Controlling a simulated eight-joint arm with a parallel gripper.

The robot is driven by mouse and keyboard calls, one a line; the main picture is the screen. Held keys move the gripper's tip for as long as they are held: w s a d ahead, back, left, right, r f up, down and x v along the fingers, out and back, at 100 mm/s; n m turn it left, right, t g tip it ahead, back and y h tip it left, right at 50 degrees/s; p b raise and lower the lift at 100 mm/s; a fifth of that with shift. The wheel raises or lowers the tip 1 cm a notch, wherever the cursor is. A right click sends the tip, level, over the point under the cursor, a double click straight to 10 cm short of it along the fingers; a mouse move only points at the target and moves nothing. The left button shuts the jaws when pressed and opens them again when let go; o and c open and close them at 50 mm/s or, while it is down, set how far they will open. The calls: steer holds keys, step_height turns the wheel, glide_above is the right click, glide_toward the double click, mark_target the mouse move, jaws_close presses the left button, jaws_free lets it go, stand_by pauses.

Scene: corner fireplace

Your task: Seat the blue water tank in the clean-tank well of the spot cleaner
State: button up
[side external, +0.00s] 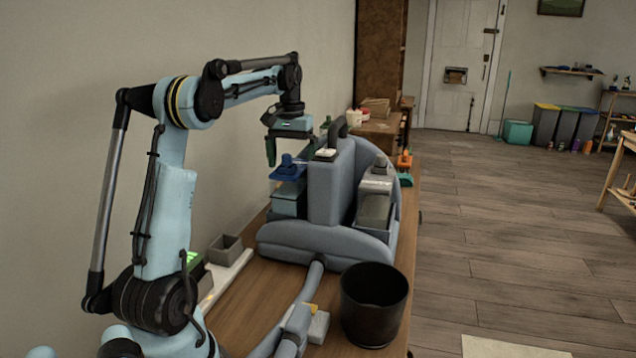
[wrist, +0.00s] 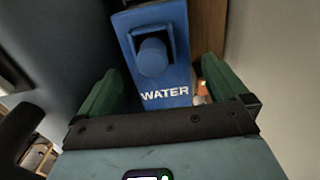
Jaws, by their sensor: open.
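The grey spot cleaner (side external: 330,190) stands upright on the wooden bench. The blue water tank has a blue lid with a knob (side external: 287,165) and a clear body (side external: 288,198), and sits at the cleaner's left side, where the clean-tank well is. I cannot tell whether it is fully down; its base is hidden. My gripper (side external: 288,152) is just above the lid, open, with green fingers. In the wrist view, the blue lid (wrist: 180,80), marked WATER, and its round knob show between and beyond the open fingers of my gripper (wrist: 158,68). No finger visibly touches the knob.
A second, clear tank (side external: 374,212) with a grey top sits on the cleaner's right side. A black bin (side external: 373,305) stands in front. The grey hose (side external: 300,318) runs along the bench (side external: 258,300). A small grey box (side external: 226,250) is at left, near the wall.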

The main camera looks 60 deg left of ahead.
step_height(320, 180, up, 10)
steer(key=shift+f, duration=0.2)
stand_by(0.3)
steer(key=w+r+m+t+y, duration=0.3)
steer(key=w+r+t+y, duration=0.1)
steer(key=w+r+t, duration=0.15)
steer(key=w+d+m+t, duration=0.2)
steer(key=w+d, duration=0.2)
steer(key=d, duration=0.6)
steer(key=s+d+f+m+h, duration=0.2)
steer(key=s+d+f, duration=0.5)
steer(key=d+f, duration=0.3)
steer(key=s+d+f+m+h, duration=0.2)
steer(key=s+d+f, duration=0.4)
steer(key=d+f, duration=0.5)
steer(key=shift+s+d+f, duration=0.25)
steer(key=shift+s+d, duration=0.15)
steer(key=shift+d, duration=0.7)
